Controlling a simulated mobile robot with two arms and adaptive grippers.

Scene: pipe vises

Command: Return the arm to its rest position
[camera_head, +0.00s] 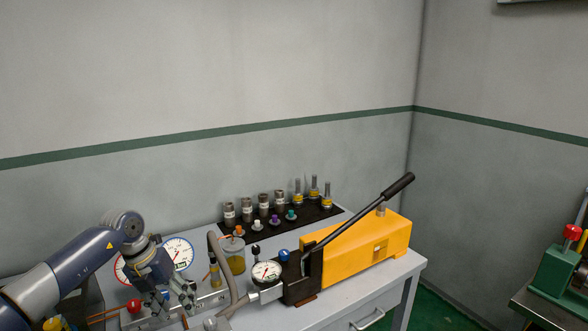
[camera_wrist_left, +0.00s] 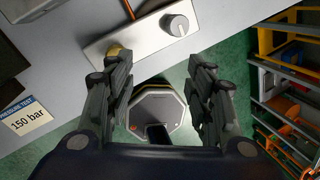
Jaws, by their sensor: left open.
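My left arm comes in from the left in the head view, and its gripper (camera_head: 172,304) hangs low over the left part of the grey workbench (camera_head: 345,308). In the left wrist view the two fingers of my left gripper (camera_wrist_left: 160,95) stand wide apart with nothing between them. Below them a silver panel with a grey knob (camera_wrist_left: 175,25) lies on the bench edge, and a dark eight-sided object (camera_wrist_left: 157,112) shows lower down over the green floor. My right gripper is in neither view.
A yellow pump (camera_head: 365,252) with a long black lever (camera_head: 360,214) stands on the bench right of my arm. Gauges (camera_head: 178,252), a hose and several small fittings crowd the bench. A rack with coloured bins (camera_wrist_left: 290,100) stands across the floor.

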